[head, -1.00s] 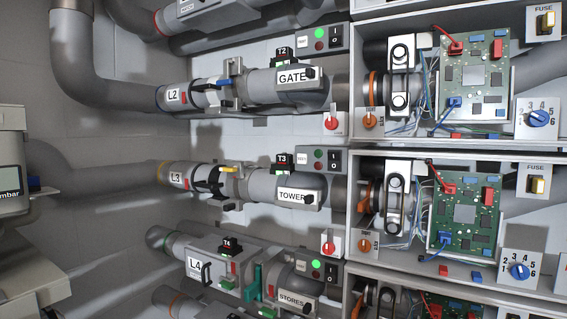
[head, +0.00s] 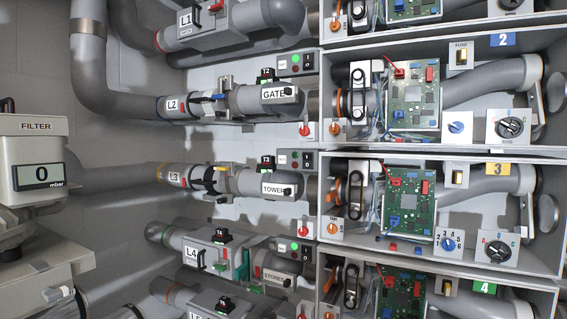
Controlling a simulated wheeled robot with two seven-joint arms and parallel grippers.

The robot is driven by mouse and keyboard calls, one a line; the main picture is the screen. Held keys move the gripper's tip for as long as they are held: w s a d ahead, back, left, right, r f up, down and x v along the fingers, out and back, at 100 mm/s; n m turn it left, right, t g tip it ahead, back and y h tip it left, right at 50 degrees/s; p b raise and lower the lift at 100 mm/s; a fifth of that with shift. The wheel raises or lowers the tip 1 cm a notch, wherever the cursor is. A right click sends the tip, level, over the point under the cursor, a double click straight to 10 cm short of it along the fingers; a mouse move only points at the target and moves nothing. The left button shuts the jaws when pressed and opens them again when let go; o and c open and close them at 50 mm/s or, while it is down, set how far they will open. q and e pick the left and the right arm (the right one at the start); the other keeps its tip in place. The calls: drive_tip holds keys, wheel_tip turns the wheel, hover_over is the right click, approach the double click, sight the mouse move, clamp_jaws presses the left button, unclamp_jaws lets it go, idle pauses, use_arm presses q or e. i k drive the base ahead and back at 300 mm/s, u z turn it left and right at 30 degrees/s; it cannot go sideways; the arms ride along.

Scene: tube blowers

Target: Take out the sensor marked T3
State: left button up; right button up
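The sensor marked T3 (head: 267,162) is a small black block with a white label. It sits upright on top of the grey L3 pipe, just above the TOWER label (head: 275,189). Its lower part shows some red. The pipe carries a yellow lever (head: 221,169) and a black clamp-like part (head: 211,180) to the left of the sensor. A switch box (head: 295,160) with a black rocker is right beside the sensor, and its lamps look dark. Neither of my grippers is in view.
Open cabinets with a green circuit board (head: 408,204) stand to the right. A filter unit (head: 38,177) reading 0 mbar stands at the left.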

sight(268, 159)
drive_tip(key=z, duration=1.1)
drive_tip(key=i, duration=0.95)
drive_tip(key=u, duration=2.25)
